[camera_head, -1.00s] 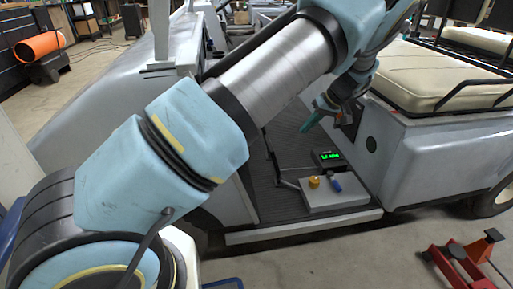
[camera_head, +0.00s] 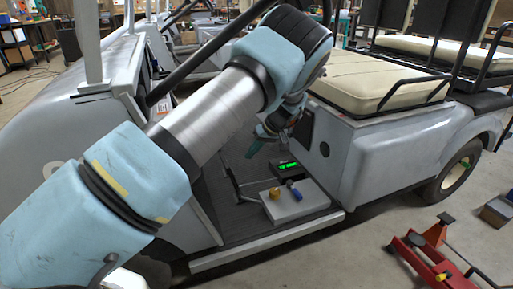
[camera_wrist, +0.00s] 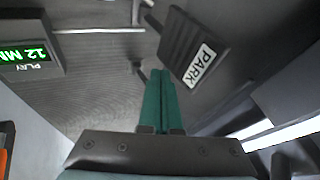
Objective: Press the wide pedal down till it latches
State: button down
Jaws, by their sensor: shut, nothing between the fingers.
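A wide dark ribbed pedal (camera_wrist: 185,48) with a white PARK label shows in the wrist view, just beyond and right of my fingertips. My gripper (camera_wrist: 161,74) has its teal fingers together with nothing between them. The fingertips appear close to the pedal's lower left edge; I cannot tell whether they touch. In the head view my gripper (camera_head: 256,147) hangs inside the cart's footwell, left of a box with a green display. I cannot make out the pedal there, behind my arm.
The cream seat (camera_head: 360,82) is behind. A red jack (camera_head: 425,262) sits on the floor at right.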

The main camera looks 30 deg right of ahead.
aim_at(233, 179)
jog(key=w+a+f, duration=0.1)
jog(key=a+f, duration=0.2)
jog(key=a, duration=0.2)
jog(key=shift+w+f, duration=0.3)
jog(key=shift+f, duration=0.05)
